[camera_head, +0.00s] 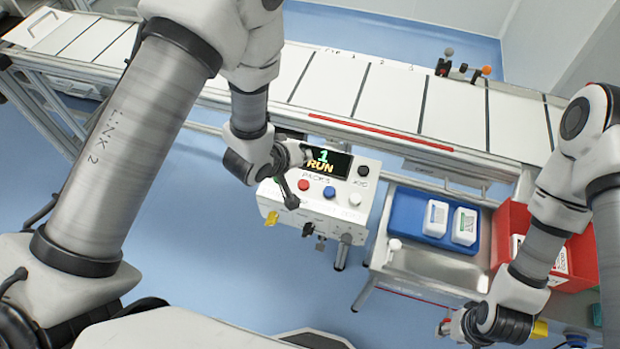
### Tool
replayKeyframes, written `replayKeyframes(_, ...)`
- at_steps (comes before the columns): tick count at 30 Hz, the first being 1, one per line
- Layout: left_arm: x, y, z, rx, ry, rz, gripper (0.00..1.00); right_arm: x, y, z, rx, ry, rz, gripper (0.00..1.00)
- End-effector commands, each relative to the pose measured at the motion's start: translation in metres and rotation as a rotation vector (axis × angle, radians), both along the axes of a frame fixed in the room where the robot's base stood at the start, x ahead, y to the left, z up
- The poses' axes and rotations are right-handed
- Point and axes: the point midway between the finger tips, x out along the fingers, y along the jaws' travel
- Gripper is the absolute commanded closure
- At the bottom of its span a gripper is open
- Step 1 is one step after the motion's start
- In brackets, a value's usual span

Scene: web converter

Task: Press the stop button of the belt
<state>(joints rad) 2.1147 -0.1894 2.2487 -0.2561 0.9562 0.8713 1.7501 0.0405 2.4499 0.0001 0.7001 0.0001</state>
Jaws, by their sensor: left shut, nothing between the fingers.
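The white control box (330,207) stands in front of the belt (390,98). Its display (328,162) reads "1 RUN". On its top panel are a red button (303,185), a blue button (329,192), a white button (355,199) and a black knob (363,171). My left gripper (291,200) is shut and empty, with its tips over the left part of the panel, just left of the red button. It hides that part of the panel; contact cannot be told. My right gripper (446,327) is low at the right, away from the box, its fingers too small to judge.
Right of the box, a metal bench (440,265) holds a blue tray (406,208) with two white containers (450,222). A red bin (503,225) stands further right, partly behind my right arm. Small levers (465,68) stand at the belt's far edge.

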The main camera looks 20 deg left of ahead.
Motion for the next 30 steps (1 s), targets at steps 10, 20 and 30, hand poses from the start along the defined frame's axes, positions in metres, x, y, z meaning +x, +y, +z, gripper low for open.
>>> replayKeyframes(10, 0.002, 0.0, 0.003, 0.001, -0.006, 0.0, 1.0, 0.0, 0.0, 0.0, 0.0, 0.0, 0.001, 0.6)
replayKeyframes(20, 0.001, 0.001, -0.026, 0.001, -0.005, 0.001, 1.0, 0.0, 0.0, -0.027, 0.0, 0.0, 0.001, 0.6)
replayKeyframes(30, 0.001, 0.001, -0.074, 0.001, -0.004, 0.001, 1.0, 0.0, 0.001, -0.07, 0.0, 0.001, 0.001, 0.6)
